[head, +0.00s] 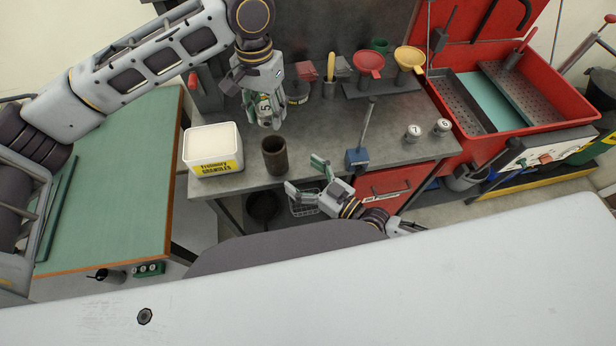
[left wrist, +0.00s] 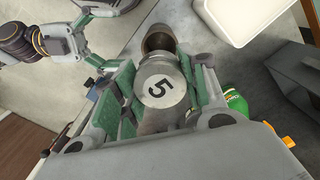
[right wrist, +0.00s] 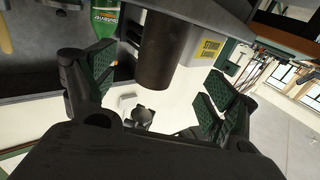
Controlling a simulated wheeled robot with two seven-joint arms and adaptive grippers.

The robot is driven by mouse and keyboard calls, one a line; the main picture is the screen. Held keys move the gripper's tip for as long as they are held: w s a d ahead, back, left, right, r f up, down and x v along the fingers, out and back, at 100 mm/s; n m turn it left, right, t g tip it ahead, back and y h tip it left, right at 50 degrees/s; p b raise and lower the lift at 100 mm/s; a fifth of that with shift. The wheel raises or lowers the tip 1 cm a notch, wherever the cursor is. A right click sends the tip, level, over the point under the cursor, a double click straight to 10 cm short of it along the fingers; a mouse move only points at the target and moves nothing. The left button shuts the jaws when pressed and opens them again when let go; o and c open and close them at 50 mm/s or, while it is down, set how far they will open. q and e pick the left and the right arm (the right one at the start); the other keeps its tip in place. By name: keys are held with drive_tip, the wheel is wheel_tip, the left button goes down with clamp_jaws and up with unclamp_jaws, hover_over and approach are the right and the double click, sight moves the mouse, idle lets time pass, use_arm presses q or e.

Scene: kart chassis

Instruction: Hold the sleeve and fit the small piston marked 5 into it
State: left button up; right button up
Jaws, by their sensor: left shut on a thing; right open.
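The small piston marked 5 (head: 264,103) is in my left gripper (head: 265,118) above the bench. Its marked face (left wrist: 159,91) faces the left wrist camera between the green finger pads. The sleeve (head: 275,157), a dark hollow cylinder, stands upright near the bench's front edge, below and slightly right of the piston, apart from it. Its open mouth (left wrist: 158,40) shows beyond the piston in the left wrist view. My right gripper (head: 305,178) is open in front of the bench edge, near the sleeve. In the right wrist view the sleeve (right wrist: 159,55) appears ahead between the spread fingers, not visibly touched.
A white box with a yellow label (head: 214,150) stands left of the sleeve. A blue block with a rod (head: 357,157) stands to its right. Pistons marked 7 (head: 413,133) and 6 (head: 442,127) stand farther right. Funnels (head: 370,64) and a red parts washer (head: 545,95) are behind.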

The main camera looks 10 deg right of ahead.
sight(283, 161)
drive_tip(key=shift+x, duration=5)
clamp_jaws()
use_arm(q)
drive_tip(key=shift+f, duration=0.1)
drive_tip(key=shift+f+m, duration=0.9)
drive_tip(key=shift+f, duration=1)
